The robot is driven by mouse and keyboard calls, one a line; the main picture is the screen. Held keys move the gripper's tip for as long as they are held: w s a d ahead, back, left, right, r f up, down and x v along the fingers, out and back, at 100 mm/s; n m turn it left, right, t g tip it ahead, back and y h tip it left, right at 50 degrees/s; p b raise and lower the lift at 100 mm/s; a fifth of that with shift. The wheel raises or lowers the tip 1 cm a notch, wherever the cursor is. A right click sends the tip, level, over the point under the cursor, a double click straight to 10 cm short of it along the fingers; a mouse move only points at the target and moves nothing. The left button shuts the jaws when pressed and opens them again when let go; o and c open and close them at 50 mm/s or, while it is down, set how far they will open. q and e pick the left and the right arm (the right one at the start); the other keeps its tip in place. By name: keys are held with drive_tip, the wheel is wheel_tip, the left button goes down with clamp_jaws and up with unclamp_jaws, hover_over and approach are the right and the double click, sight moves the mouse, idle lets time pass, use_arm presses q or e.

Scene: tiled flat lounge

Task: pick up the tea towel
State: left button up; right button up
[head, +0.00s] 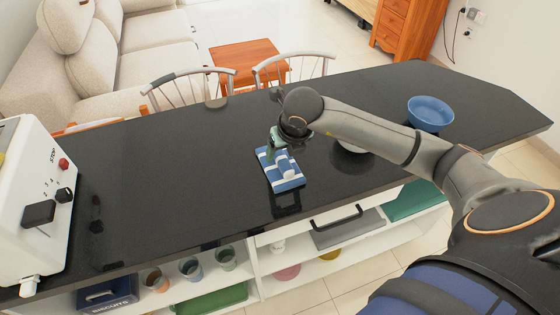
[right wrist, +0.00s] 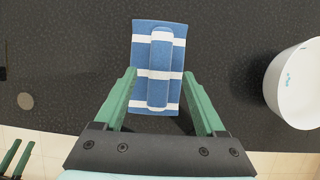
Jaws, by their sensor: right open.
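The tea towel (head: 280,170) is blue with white stripes and lies folded on the black counter, with a raised fold along its middle. In the right wrist view the towel (right wrist: 160,60) lies ahead of and between the fingers. My right gripper (head: 276,143) is at the towel's far end in the head view, pointing down. In the right wrist view my right gripper (right wrist: 161,75) is open, its green fingers on either side of the towel's raised fold. I cannot tell whether they touch the cloth. My left gripper is not in view.
A white bowl (right wrist: 300,85) stands right of the towel, partly hidden by my arm in the head view. A blue bowl (head: 430,113) is farther right. A white appliance (head: 35,205) stands at the left. Chairs (head: 190,90) line the far edge. The counter left of the towel is largely clear.

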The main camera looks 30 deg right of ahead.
drive_tip(key=shift+x, duration=1.05)
clamp_jaws()
